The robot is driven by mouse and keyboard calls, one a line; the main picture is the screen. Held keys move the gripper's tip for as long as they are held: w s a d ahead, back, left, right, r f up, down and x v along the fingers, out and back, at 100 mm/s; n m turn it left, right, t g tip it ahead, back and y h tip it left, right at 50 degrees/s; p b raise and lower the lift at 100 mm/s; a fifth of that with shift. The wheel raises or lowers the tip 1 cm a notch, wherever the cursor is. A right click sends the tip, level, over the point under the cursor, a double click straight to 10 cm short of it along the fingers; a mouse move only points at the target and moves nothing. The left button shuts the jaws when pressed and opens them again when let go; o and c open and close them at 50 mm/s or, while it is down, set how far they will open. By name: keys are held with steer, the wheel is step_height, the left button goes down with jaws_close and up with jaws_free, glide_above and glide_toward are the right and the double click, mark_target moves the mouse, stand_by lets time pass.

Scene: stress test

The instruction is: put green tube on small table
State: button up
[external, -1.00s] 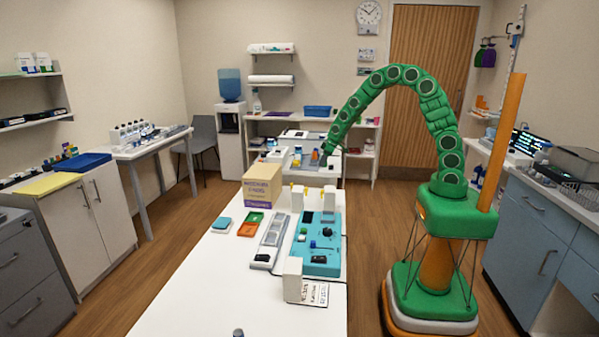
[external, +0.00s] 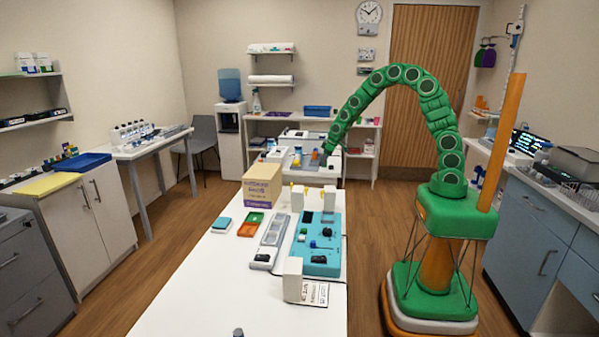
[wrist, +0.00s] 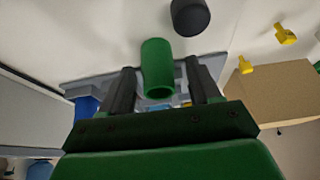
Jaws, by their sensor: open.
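A green tube (wrist: 158,68) shows in the wrist view, between the two dark fingers of my gripper (wrist: 160,82). The fingers are apart, with gaps visible on both sides of the tube. A smaller white table (external: 147,150) with grey legs stands at the left wall, holding several bottles and racks.
A cardboard box (external: 263,185), a teal device panel (external: 318,245) and a grey strip (external: 270,240) sit on the long table. In the wrist view a dark cylinder (wrist: 189,16) and yellow pieces (wrist: 285,34) are near the tube. Floor between the tables is clear.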

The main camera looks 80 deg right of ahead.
steer(key=v, duration=1.2)
steer(key=s+a+r+g+y, duration=0.1)
steer(key=s+a+r+g, duration=0.25)
steer(key=s+a, duration=1)
steer(key=s+a+r+g, duration=0.1)
steer(key=s+a, duration=0.2)
steer(key=s, duration=0.9)
steer(key=s+a+r+g, duration=0.2)
steer(key=s+a, duration=0.2)
steer(key=s, duration=0.8)
steer(key=shift+s+a+h, duration=0.3)
steer(key=shift+a+h, duration=0.05)
steer(key=shift+h, duration=0.05)
